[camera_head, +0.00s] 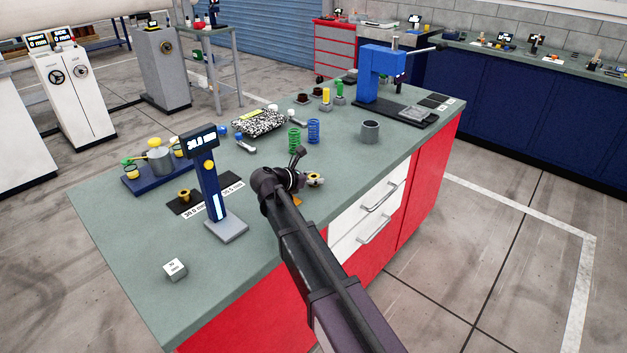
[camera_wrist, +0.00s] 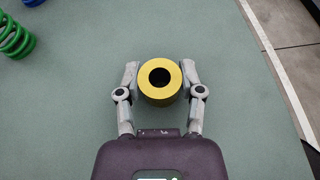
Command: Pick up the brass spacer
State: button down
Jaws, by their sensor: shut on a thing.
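The brass spacer (camera_wrist: 160,97) is a short yellow ring with a dark round hole, seen from above in the wrist view. My gripper (camera_wrist: 161,78) has one finger on each side of it and is shut on it. In the head view the spacer (camera_head: 315,178) shows just right of the end of my arm, near the front edge of the green bench top. My arm hides part of the fingers there. I cannot tell whether the spacer touches the bench or is slightly above it.
A height gauge (camera_head: 209,185) with a lit display stands left of my arm. Another brass ring (camera_head: 184,195) lies on a black mat. Green (camera_head: 294,140) and blue (camera_head: 313,131) springs stand behind my gripper. A grey cup (camera_head: 370,131) and blue press (camera_head: 380,75) are farther right.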

aim_at(314, 176)
jog(key=shift+r, duration=0.15)
notch_tip(314, 176, up, 3)
jog(key=p, duration=0.3)
jog(key=s+a, duration=0.2)
jog(key=s, duration=0.3)
jog(key=s+a+r+p, duration=0.1)
jog(key=s+a, duration=0.1)
jog(key=s, duration=0.2)
jog(key=s+a+p, duration=0.1)
jog(key=s+a, duration=0.1)
jog(key=s, duration=0.3)
jog(key=shift+s+a+r, duration=0.1)
jog(key=shift+s+r, duration=0.25)
